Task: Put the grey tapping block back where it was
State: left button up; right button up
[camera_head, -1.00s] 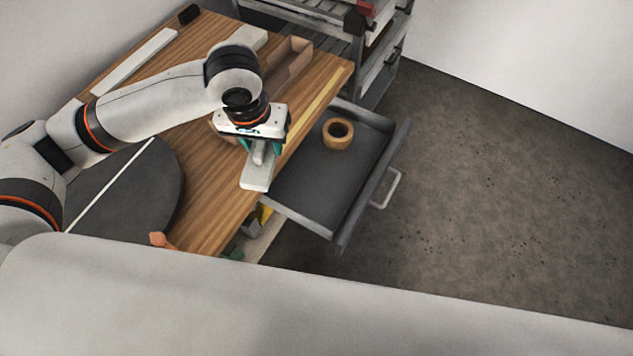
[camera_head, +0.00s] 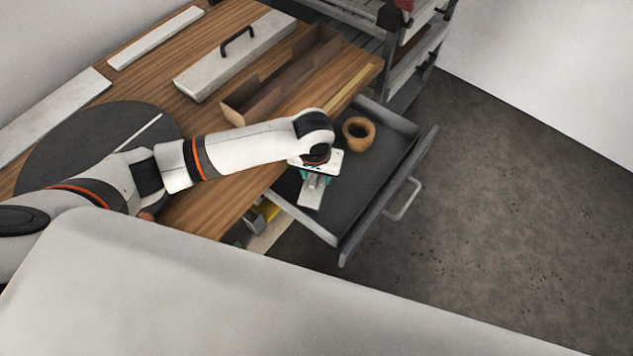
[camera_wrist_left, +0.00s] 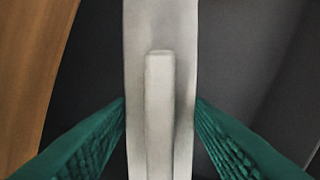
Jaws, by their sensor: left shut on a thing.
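The grey tapping block (camera_head: 311,195) is a pale grey bar with a raised grip along its top. My left gripper (camera_head: 316,179) is shut on it and holds it over the near left part of the open drawer (camera_head: 352,190). In the left wrist view the block (camera_wrist_left: 160,35) stands between the two green finger pads (camera_wrist_left: 160,120), with the dark drawer floor (camera_wrist_left: 235,50) below. I cannot tell whether the block touches the drawer floor. My right gripper is not in view.
A wooden ring (camera_head: 358,134) lies at the drawer's far end. The wooden table (camera_head: 200,212) edge runs along the drawer's left.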

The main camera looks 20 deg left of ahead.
aim_at(315, 178)
pick_arm(q)
jog(key=shift+f, duration=2.3)
jog(key=shift+f, duration=0.15)
jog(key=o, duration=1.1)
jog(key=shift+r, duration=0.25)
jog(key=r, duration=0.3)
jog(key=s+r, duration=0.1)
jog(key=r, duration=0.6)
jog(key=shift+s+r+p, duration=0.15)
jog(key=shift+r+p, duration=0.05)
jog(key=shift+p, duration=0.15)
jog(key=shift+s+r, duration=0.1)
jog(key=shift+r, duration=0.55)
